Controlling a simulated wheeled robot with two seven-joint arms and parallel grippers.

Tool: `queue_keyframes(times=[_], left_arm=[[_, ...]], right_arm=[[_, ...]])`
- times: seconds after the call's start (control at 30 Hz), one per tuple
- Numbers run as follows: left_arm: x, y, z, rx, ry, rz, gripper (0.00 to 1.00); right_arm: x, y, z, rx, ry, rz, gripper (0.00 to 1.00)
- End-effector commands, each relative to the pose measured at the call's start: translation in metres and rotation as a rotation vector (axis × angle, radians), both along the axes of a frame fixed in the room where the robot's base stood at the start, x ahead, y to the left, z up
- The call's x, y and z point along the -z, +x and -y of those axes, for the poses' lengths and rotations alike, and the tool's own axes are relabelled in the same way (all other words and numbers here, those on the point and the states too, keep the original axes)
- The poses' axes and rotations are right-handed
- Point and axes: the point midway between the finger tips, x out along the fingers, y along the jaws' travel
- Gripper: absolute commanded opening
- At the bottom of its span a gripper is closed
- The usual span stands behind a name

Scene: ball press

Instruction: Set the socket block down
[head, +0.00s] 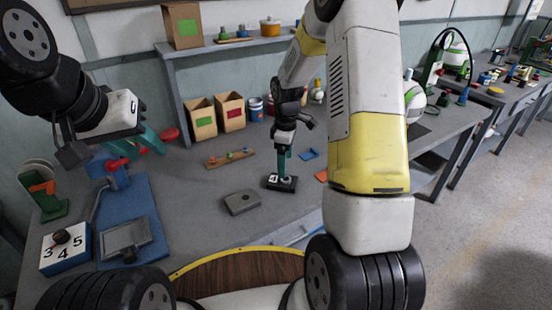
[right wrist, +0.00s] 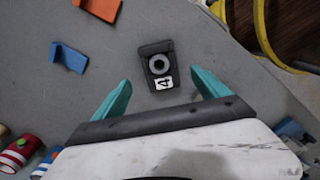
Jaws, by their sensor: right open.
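The socket block is a small black block (head: 287,187) with a grey ring and a white number label. It appears to rest flat on the grey table, right of the middle. In the right wrist view the block (right wrist: 151,48) shows its label reading 4. My right gripper (right wrist: 160,78) is open, its teal fingers spread either side of the block's label end. In the head view the right gripper (head: 284,168) is directly above the block; its exact clearance is hard to tell. My left gripper (head: 138,148) is open and empty, over the red-handled press at the left.
A grey plate (head: 242,202) lies left of the block. Blue (head: 308,154) and orange (right wrist: 98,8) pieces lie nearby. A wooden peg strip (head: 229,159) and two bins (head: 202,120) stand behind. A numbered box (head: 66,248) stands front left.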

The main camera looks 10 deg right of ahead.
Motion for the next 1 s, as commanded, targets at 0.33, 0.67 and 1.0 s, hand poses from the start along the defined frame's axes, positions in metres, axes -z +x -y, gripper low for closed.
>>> queue_keyframes(times=[0.33, 0.67, 1.0], left_arm=[[0.0, 0.0, 0.0, 0.0, 0.0, 0.0, 0.36], [0.0, 0.0, 0.0, 0.0, 0.0, 0.0, 0.36], [0.0, 0.0, 0.0, 0.0, 0.0, 0.0, 0.36]], right_arm=[[-0.05, 0.0, 0.0, 0.002, 0.0, 0.002, 0.85], [-0.149, -0.048, -0.005, 0.275, 0.055, 0.142, 0.85], [-0.243, -0.162, -0.018, 0.741, 0.259, 0.318, 0.85]])
